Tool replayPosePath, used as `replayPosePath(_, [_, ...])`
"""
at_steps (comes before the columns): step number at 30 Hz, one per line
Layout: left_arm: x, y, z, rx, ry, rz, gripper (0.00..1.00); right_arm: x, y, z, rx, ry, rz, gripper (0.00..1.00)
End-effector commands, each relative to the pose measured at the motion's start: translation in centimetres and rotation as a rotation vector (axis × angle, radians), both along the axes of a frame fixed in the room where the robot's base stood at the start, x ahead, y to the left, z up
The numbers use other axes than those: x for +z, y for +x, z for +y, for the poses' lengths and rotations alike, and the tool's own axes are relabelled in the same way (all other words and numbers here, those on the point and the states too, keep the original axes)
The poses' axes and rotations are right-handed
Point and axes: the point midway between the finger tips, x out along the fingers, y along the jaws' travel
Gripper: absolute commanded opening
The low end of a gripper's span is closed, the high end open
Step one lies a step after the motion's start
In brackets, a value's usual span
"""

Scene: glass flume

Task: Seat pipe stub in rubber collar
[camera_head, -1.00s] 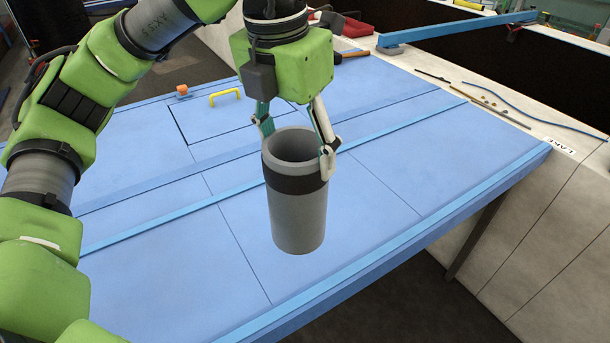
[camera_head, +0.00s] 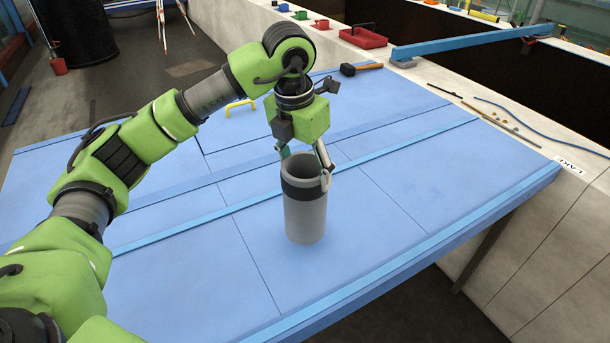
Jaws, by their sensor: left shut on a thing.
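A grey hollow pipe stub (camera_head: 305,217) is upright over the blue table, with a wide black band (camera_head: 303,191) around it just below its open top rim. My left gripper (camera_head: 305,177) comes down from above and is shut on the stub at its upper end, one finger at the right of the rim and the other partly hidden behind it. Whether the stub's lower end touches the table cannot be told. I cannot make out a separate rubber collar; whether the black band is one is unclear. My right gripper is out of view.
The blue table (camera_head: 370,235) is clear around the stub, with low raised strips across it. A yellow handle (camera_head: 240,103) and a mallet (camera_head: 360,68) are farther back. A red tray (camera_head: 363,38), a blue beam (camera_head: 460,43) and thin rods (camera_head: 485,115) lie on the ledge behind.

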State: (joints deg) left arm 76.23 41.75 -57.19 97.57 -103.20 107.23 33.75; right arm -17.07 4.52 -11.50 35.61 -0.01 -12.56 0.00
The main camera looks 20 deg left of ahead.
Motion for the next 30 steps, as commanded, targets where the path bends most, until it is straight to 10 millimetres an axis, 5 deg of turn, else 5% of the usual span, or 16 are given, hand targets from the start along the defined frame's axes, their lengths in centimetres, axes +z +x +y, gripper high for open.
replayPosePath(8, [-2.5,0.0,0.0,0.000,0.000,0.001,0.17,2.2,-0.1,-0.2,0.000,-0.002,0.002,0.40])
replayPosePath(21, [-3.4,0.0,0.0,0.000,0.000,-0.001,0.17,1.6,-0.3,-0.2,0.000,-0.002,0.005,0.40])
replayPosePath(22, [-3.3,0.0,0.0,0.000,0.000,0.000,0.70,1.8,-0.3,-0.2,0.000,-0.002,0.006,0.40])
replayPosePath(23, [-3.2,0.0,0.0,0.000,0.000,0.000,0.78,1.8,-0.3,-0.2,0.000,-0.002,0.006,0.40])
replayPosePath(30, [-3.2,0.0,0.0,0.000,0.000,0.000,0.79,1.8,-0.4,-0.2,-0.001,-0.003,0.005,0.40])
